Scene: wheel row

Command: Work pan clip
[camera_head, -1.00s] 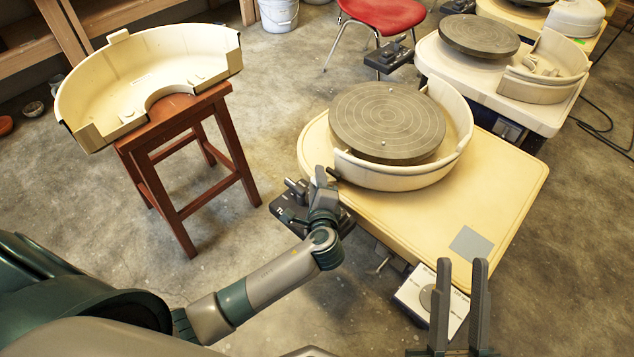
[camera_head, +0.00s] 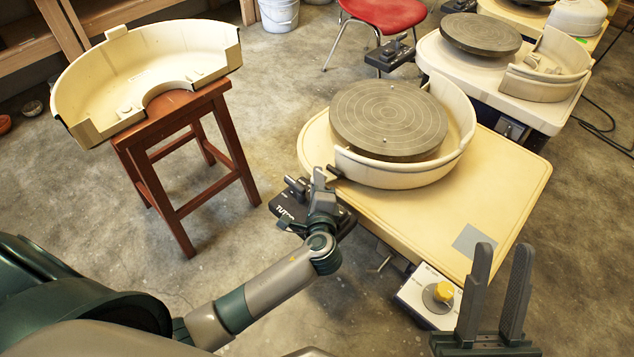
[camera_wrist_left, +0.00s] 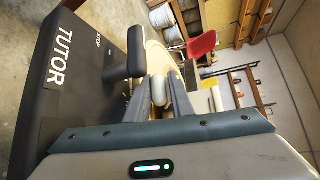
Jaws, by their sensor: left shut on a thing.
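The wheel's cream pan half (camera_head: 400,172) stands around the front and right of the grey wheel head (camera_head: 388,120). A small dark clip (camera_head: 335,172) sticks out at the pan's near left end. My left gripper (camera_head: 319,176) is at that clip and appears shut on it. In the left wrist view, a pale rounded piece (camera_wrist_left: 158,91) shows between the left fingers; I cannot tell which part it is. My right gripper (camera_head: 500,290) is open and empty, pointing up beyond the table's near right edge. The other pan half (camera_head: 140,75) rests on a red-brown stool (camera_head: 180,125).
A black pedal marked TUTOR (camera_head: 310,217) lies under my left gripper and fills the left of the left wrist view (camera_wrist_left: 75,65). A control box with a yellow knob (camera_head: 443,292) is left of my right gripper.

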